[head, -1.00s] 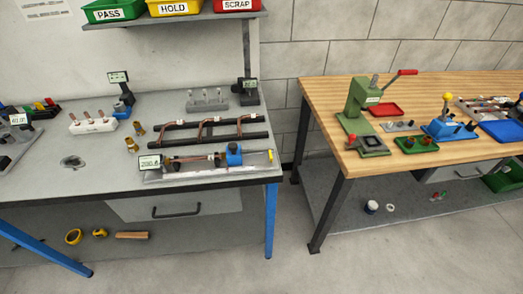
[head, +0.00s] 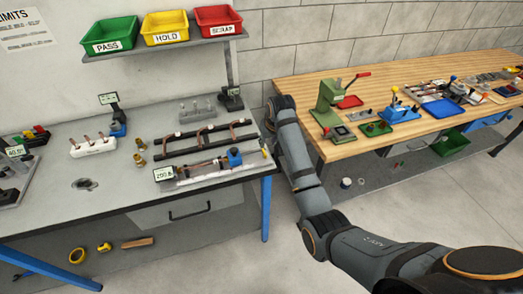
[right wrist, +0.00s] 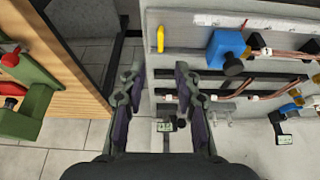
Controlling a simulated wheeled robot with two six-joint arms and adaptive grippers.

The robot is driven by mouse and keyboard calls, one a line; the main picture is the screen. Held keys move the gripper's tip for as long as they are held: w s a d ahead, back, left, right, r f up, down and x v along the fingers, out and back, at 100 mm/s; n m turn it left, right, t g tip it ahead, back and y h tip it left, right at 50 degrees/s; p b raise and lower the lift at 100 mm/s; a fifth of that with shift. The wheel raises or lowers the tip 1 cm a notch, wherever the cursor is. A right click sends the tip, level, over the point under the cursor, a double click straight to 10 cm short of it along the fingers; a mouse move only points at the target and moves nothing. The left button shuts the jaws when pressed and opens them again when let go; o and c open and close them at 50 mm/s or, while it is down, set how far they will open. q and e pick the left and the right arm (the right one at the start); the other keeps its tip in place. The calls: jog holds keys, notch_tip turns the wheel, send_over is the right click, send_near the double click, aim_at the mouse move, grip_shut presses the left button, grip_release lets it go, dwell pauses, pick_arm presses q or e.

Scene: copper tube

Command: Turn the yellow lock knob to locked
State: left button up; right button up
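The yellow lock knob (head: 264,149) is a small upright yellow piece at the right end of the gauge fixture (head: 205,173), near the grey bench's right edge. In the right wrist view the yellow knob (right wrist: 160,39) stands on the fixture's pale end, left of a blue block (right wrist: 225,48). My right gripper (right wrist: 161,82) is open and empty, its fingers spread apart, with the knob beyond them and not touched. In the head view my right gripper (head: 268,122) is small and partly hidden by its wrist, close to the bench's right edge. My left gripper is not in view.
A black rack with copper tubes (head: 205,139) lies behind the fixture. A wooden bench (head: 290,85) with a green press (head: 328,103) stands to the right, across a gap.

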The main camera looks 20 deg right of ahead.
aim_at(265, 153)
jog(key=p+x, duration=0.1)
jog(key=x, duration=0.8)
jog(key=shift+f, duration=0.4)
jog(key=shift+c, duration=0.4)
grip_shut()
